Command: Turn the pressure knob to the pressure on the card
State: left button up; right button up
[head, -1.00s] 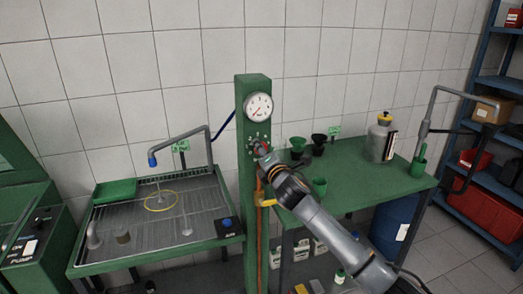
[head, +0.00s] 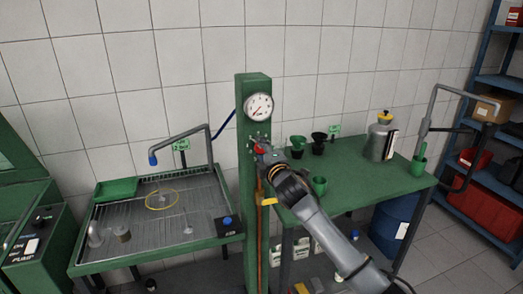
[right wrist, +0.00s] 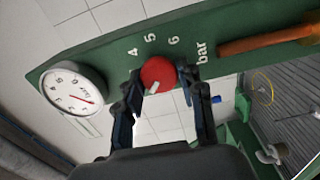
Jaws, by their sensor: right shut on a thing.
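The red pressure knob (right wrist: 158,73) is on the green post (right wrist: 110,53), by printed numbers 4, 5, 6 and "bar". It is also partly visible in the head view (head: 259,148). A white pointer mark shows on its edge. My right gripper (right wrist: 162,82) is shut on the knob, one finger on each side. In the head view my right gripper (head: 264,151) reaches the post from the lower right. The white pressure gauge (head: 258,107) with a red needle is above the knob. My left gripper is not in view.
A sink with a metal grate (head: 130,245) stands left of the post. A green table (head: 365,184) to the right holds green and black cups (head: 319,186) and a grey canister (head: 379,140). An orange-brown pipe (right wrist: 262,42) runs along the post below the knob.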

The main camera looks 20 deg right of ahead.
jog(key=shift+f, duration=0.1)
jog(key=o, duration=1.2)
jog(key=shift+c, duration=0.2)
jog(key=shift+s, duration=0.15)
jog(key=s, duration=1.1)
jog(key=shift+s+d, duration=0.25)
jog(key=shift+s, duration=0.15)
